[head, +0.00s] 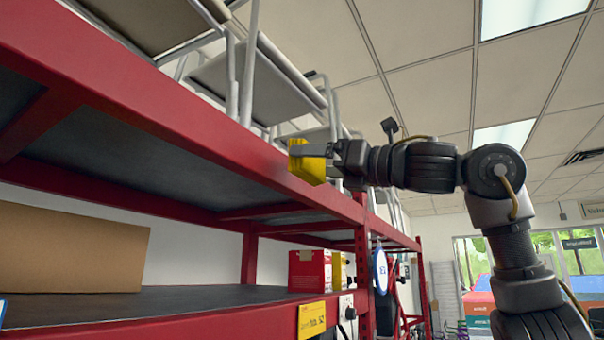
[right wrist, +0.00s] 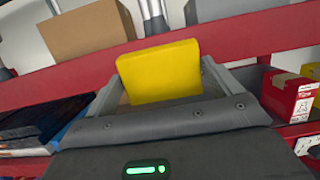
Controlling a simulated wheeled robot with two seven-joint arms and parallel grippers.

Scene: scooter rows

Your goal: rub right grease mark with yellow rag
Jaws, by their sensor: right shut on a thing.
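My right gripper (head: 318,150) is raised in front of the red shelf rack, close to its upper beam. It is shut on a yellow block-shaped rag (head: 306,163). The yellow rag (right wrist: 160,72) also shows in the right wrist view, held between the two fingers with the red beam behind it. I cannot tell whether the rag touches the beam. No grease mark can be made out in either view. My left gripper is not in view.
The red rack beam (head: 150,110) runs along the left. A cardboard box (head: 70,250) and a red box (head: 309,270) stand on the lower shelf. Grey chairs (head: 275,85) are on top. A yellow label (head: 312,319) hangs on the lower beam. The room right of my arm is open.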

